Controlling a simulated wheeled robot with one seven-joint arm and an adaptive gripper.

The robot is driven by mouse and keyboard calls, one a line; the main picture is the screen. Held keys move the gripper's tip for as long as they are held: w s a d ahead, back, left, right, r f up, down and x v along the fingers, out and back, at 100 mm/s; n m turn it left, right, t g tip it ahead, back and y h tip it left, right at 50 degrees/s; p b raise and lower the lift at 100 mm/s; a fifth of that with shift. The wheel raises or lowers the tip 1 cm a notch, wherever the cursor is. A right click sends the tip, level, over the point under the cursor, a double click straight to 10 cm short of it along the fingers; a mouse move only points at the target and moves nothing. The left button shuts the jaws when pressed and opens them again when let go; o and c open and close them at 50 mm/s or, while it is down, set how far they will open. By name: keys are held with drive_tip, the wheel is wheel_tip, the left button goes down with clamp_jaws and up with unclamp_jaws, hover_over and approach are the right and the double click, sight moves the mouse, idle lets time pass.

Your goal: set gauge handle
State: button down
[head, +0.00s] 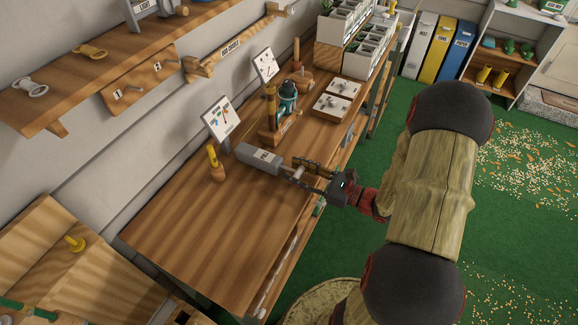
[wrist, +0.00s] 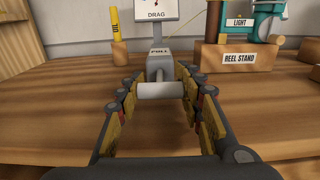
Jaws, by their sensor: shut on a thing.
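The grey pull gauge (head: 258,157), marked PULL, lies on the wooden bench (head: 190,222) near its right edge. In the wrist view its body (wrist: 158,60) is straight ahead. Its pale grey cross-bar handle (wrist: 161,91) lies crosswise between my fingers, and a finger pad is at each end. My gripper (head: 305,170) reaches in from the right, low over the bench, and is shut on the handle. In the head view the fingers partly hide the handle. A DRAG card (head: 220,118) with a coloured dial stands behind the gauge; its lower part shows in the wrist view (wrist: 157,14).
A yellow-topped peg (head: 214,158) stands left of the gauge. The bench's near left part is clear.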

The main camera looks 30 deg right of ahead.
drive_tip(key=shift+p+v, duration=0.35)
drive_tip(key=shift+v, duration=0.85)
drive_tip(key=c, duration=1.6)
unclamp_jaws()
drive_tip(key=shift+c, duration=0.2)
drive_tip(key=o, duration=0.5)
drive_tip(key=shift+s+d, duration=0.1)
drive_tip(key=shift+d, duration=0.05)
drive_tip(key=shift+o, duration=0.2)
drive_tip(key=v, duration=1.2)
drive_tip(key=shift+f, duration=0.1)
